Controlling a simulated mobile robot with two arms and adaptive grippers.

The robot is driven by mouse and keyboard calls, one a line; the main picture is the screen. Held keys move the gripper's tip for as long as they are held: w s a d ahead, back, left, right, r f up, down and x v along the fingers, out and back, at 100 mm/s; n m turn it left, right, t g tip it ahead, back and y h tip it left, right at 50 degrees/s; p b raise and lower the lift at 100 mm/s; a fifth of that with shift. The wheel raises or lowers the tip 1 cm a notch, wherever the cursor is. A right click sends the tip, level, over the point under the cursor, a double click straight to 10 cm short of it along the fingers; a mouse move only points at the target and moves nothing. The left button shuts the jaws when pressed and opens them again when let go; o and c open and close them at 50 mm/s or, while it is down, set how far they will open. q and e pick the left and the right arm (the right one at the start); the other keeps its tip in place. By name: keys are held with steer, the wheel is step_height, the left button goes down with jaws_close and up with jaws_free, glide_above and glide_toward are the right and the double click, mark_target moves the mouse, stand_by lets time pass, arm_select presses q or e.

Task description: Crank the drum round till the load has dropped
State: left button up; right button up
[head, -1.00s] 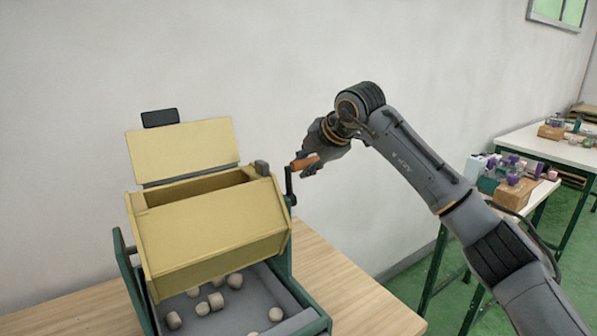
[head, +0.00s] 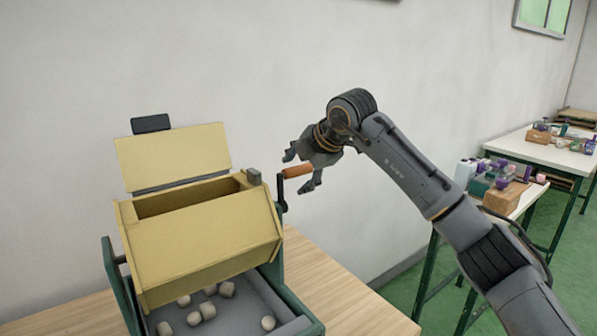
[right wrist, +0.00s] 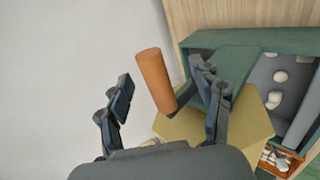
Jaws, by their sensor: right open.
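The yellow drum (head: 205,235) sits tilted in a green frame (head: 298,304), with its lid (head: 173,158) swung up and open. The crank handle, an orange-brown grip (head: 298,171), sticks out at the drum's right side on a dark arm. Several pale pieces of the load (head: 208,310) lie in the grey tray (head: 240,315) below the drum. My right gripper (head: 300,170) is open, its fingers spread either side of the grip. In the right wrist view the grip (right wrist: 154,80) stands between the parted fingers. My left gripper is not in view.
The drum's frame stands on a wooden table (head: 340,290) against a pale wall. Bare tabletop lies to the right of the frame. Other tables with boxes and bottles (head: 500,180) stand at the far right. In the right wrist view a small orange crate (right wrist: 277,160) holds pale pieces.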

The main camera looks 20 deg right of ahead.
steer(key=v, duration=0.8)
stand_by(0.4)
steer(key=shift+f, duration=0.1)
